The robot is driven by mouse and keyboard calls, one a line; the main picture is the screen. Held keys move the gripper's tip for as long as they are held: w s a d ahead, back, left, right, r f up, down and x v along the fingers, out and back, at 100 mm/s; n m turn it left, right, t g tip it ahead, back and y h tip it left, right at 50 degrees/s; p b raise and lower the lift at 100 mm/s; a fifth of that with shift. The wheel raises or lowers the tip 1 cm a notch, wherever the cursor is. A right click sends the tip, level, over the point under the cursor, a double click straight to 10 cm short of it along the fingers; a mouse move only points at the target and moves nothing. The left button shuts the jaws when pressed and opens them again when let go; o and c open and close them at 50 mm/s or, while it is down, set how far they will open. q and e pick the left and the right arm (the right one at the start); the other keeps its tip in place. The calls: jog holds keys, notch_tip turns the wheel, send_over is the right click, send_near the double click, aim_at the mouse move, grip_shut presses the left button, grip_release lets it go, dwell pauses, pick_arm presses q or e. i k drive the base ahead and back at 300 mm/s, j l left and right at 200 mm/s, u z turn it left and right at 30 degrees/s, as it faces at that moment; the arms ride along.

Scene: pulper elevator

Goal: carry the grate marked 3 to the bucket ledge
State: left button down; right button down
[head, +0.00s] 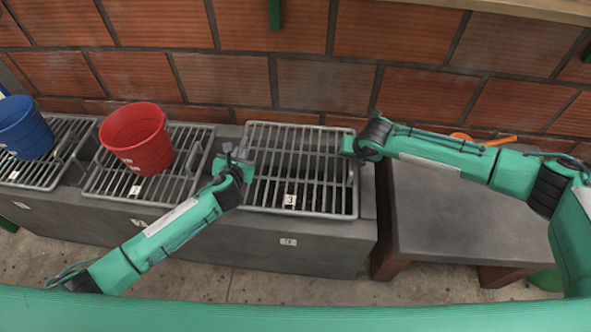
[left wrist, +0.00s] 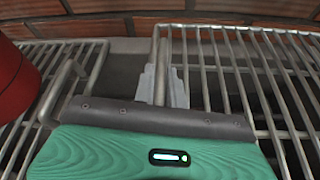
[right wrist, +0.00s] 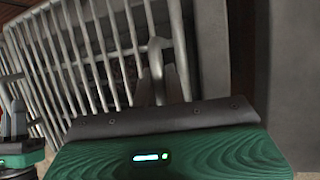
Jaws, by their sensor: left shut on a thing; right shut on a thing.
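The grate marked 3 (head: 290,201) is a grey metal frame of parallel bars lying over the right bay of the concrete trough (head: 310,238). My left gripper (head: 231,162) is shut on its left side; in the left wrist view the fingers (left wrist: 162,82) close around a side rod. My right gripper (head: 349,146) is shut on its right side; in the right wrist view the fingers (right wrist: 165,82) hold a looped handle bar. The grate looks about level. I cannot tell whether it touches the trough or is slightly raised. No surface is clearly marked as the bucket ledge.
A red bucket (head: 138,138) stands on the middle grate (head: 115,190), close to my left arm. A blue bucket (head: 24,127) stands on the left grate (head: 58,170). A grey slab (head: 455,215) on the right is mostly clear, with an orange object (head: 483,139) behind it. A brick wall rises behind.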

aim_at(444, 215)
jog(key=i+z, duration=0.15)
jog(key=z, duration=1.35)
